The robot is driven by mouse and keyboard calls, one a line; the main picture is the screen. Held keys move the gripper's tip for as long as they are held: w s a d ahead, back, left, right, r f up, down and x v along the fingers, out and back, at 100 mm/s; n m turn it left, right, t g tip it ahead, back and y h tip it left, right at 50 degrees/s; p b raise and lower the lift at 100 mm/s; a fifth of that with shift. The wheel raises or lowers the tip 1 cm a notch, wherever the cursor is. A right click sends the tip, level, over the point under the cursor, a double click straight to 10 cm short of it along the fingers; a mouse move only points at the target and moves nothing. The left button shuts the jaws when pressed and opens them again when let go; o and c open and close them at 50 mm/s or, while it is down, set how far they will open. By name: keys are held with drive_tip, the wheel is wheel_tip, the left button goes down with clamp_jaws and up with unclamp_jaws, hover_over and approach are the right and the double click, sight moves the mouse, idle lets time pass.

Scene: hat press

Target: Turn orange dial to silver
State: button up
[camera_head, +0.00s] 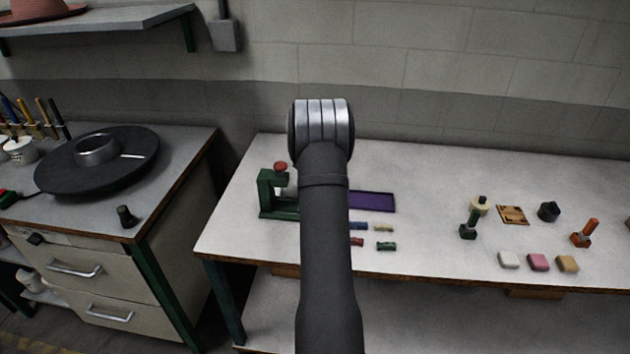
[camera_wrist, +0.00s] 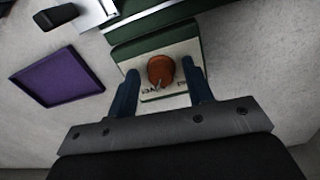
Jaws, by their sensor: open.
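The orange dial (camera_wrist: 161,69) is in the wrist view, on a cream label plate (camera_wrist: 147,58) set into a green housing (camera_wrist: 155,40). A small pale pointer shows at its near edge, toward the bottom of the picture. Dark lettering on the plate is partly visible there but too small to read. My gripper (camera_wrist: 160,73) is open, with one blue finger on each side of the dial. I cannot tell if the fingers touch it. In the head view my arm hides the dial and the gripper.
A purple tray (camera_wrist: 58,73) lies left of the housing in the wrist view. In the head view, a green press (camera_head: 265,193) with a red knob (camera_head: 281,167) stands left of my arm. Small blocks (camera_head: 538,262) and stamps (camera_head: 583,236) are at the right of the white table (camera_head: 440,190).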

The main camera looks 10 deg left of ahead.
drive_tip(key=shift+r, duration=0.1)
wheel_tip(320, 180, up, 17)
drive_tip(key=shift+a+r, duration=0.15)
drive_tip(key=shift+a, duration=0.2)
drive_tip(key=f, duration=1.7)
drive_tip(key=shift+d+f, duration=0.3)
drive_tip(key=shift+d, duration=0.05)
